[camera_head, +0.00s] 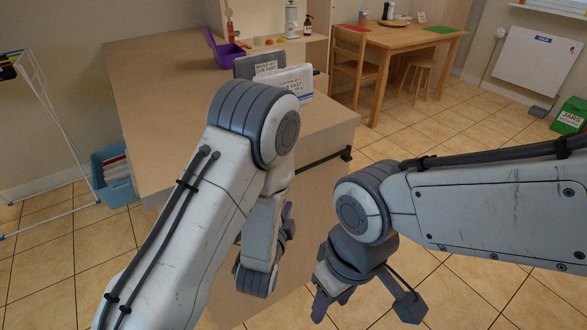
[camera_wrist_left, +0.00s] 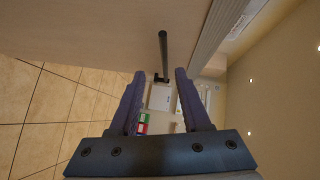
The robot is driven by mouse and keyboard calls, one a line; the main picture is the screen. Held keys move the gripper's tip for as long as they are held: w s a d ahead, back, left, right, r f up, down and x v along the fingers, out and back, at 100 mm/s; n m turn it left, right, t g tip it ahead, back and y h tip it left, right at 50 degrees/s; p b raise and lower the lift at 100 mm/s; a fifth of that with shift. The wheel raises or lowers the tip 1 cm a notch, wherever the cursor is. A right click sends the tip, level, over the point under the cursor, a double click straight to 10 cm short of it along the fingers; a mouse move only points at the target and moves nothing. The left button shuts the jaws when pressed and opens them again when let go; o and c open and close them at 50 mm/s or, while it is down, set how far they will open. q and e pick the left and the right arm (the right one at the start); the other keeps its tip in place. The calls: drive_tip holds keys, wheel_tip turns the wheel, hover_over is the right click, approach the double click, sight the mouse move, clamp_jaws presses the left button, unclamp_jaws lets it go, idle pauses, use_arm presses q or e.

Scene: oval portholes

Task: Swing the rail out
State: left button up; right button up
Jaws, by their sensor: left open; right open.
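The rail (camera_head: 322,159) is a thin dark bar along the counter's side, just below the top edge, with a dark mount at its right end. In the left wrist view the rail (camera_wrist_left: 163,53) stands out from the counter face, ahead of and in line with the gap between my fingers. My left gripper (camera_wrist_left: 160,74) is open and empty. In the head view my left arm hides most of that gripper and the rail's left part. My right gripper (camera_head: 331,298) is open and empty, low in front of the counter, away from the rail.
The wooden counter (camera_head: 165,90) carries a purple container (camera_head: 222,50) and white signs (camera_head: 288,82). A blue bin (camera_head: 115,178) stands at left. A wooden table (camera_head: 400,42) with a chair and stool stands behind. Tiled floor (camera_head: 395,140) right of the counter is clear.

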use_arm(q)
drive_tip(key=b+x, duration=0.1)
drive_tip(key=x, duration=0.9)
drive_tip(key=shift+w+r, duration=0.2)
drive_tip(key=shift+w, duration=0.05)
drive_tip(key=shift+a, duration=0.1)
clamp_jaws()
idle(1.0)
